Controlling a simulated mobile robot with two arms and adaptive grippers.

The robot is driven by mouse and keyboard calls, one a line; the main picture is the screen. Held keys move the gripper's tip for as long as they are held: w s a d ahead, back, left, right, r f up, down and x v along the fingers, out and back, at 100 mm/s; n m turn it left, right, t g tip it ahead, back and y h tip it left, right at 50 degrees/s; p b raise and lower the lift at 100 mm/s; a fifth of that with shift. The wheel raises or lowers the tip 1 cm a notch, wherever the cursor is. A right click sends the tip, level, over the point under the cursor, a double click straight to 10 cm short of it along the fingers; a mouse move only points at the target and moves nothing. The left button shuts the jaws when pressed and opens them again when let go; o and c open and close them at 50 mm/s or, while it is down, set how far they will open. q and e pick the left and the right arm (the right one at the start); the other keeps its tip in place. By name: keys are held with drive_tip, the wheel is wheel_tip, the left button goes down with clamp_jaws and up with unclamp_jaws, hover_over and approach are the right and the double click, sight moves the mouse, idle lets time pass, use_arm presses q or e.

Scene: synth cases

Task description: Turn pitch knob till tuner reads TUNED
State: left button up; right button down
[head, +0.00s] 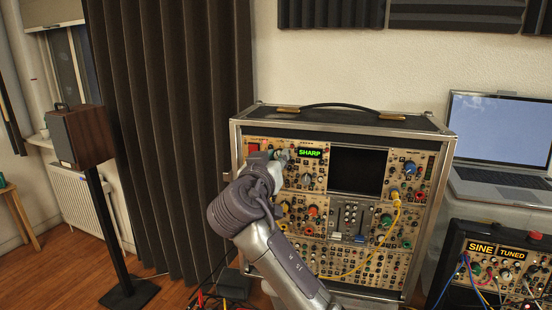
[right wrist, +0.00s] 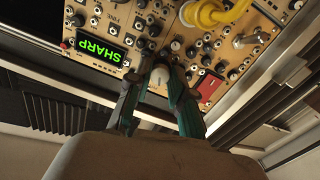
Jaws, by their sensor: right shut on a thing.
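The tuner display (head: 310,153) near the top left of the large synth case reads SHARP in green. It also shows, turned over, in the right wrist view (right wrist: 99,48). My right gripper (head: 279,156) reaches the panel just left of this display. In the right wrist view its two fingers (right wrist: 159,84) are closed around a pale knob (right wrist: 159,78), taken as the pitch knob, which sits beside the display. In the head view my gripper and wrist mostly hide this knob. My left gripper is not in view.
The synth case (head: 235,140) has a dark screen (head: 357,171), many knobs and a yellow cable (head: 372,262). A second, black case (head: 455,250) at lower right has labels SINE and TUNED. A laptop (head: 505,140) stands behind it. A speaker (head: 80,137) stands at left.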

drive_tip(key=n, duration=0.4)
drive_tip(key=shift+n+p, duration=0.3)
drive_tip(key=shift+p, duration=0.1)
